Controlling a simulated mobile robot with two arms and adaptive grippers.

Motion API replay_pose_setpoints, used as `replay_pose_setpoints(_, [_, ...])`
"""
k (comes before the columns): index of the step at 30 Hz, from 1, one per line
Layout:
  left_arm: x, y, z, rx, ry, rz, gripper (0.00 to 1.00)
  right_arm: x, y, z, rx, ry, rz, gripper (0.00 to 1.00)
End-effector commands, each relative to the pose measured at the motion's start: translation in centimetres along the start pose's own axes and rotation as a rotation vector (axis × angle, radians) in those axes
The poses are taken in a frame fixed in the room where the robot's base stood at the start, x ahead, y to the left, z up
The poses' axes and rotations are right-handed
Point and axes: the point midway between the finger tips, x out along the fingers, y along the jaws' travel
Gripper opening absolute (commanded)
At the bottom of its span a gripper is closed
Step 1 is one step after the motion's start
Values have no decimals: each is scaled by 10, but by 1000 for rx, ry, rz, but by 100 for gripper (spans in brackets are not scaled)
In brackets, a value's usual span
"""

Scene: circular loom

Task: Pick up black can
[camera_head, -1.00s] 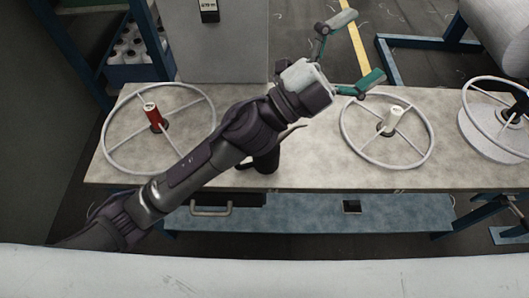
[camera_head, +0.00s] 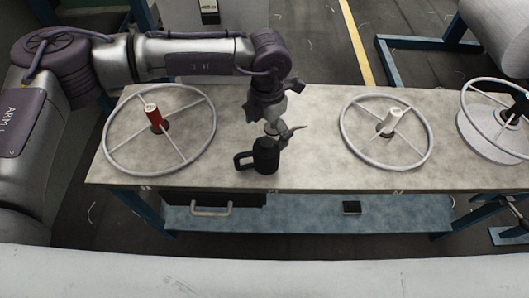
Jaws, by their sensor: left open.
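The black can (camera_head: 265,158) stands upright on the worktable (camera_head: 310,160), near its front edge. Its handle is on the left and a thin spout points up to the right. My left arm comes in from the upper left and bends down at the wrist. My left gripper (camera_head: 271,124) is over or just behind the can's top, pointing down. It is open; its fingertips are small and partly hidden near the can's top, and I cannot tell whether they touch it. My right gripper is not in view.
A spoked wheel with a red spool (camera_head: 152,113) lies left of the can. Another with a white spool (camera_head: 392,117) lies to the right. A third wheel (camera_head: 490,140) is at the right end. The table between the can and the white-spool wheel is clear.

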Motion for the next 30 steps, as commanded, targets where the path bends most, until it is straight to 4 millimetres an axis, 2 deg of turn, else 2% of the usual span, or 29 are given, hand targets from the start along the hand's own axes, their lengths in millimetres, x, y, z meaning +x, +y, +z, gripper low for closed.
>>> replay_pose_setpoints(3, [20, -1, 0, 0, 1, -2, 100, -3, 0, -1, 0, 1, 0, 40])
replay_pose_setpoints(11, [40, -1, -1, 1, -1, -4, 100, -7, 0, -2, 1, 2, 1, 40])
replay_pose_setpoints(16, [64, -3, -6, 2, 2, -4, 100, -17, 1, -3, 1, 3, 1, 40])
replay_pose_setpoints(21, [85, -2, -5, 1, 0, -4, 100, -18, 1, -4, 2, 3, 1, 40])
replay_pose_setpoints(29, [88, -2, -5, 2, -2, -3, 100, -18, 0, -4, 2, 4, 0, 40])
replay_pose_setpoints(30, [88, -2, -5, 1, -2, -4, 95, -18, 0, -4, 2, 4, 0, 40])
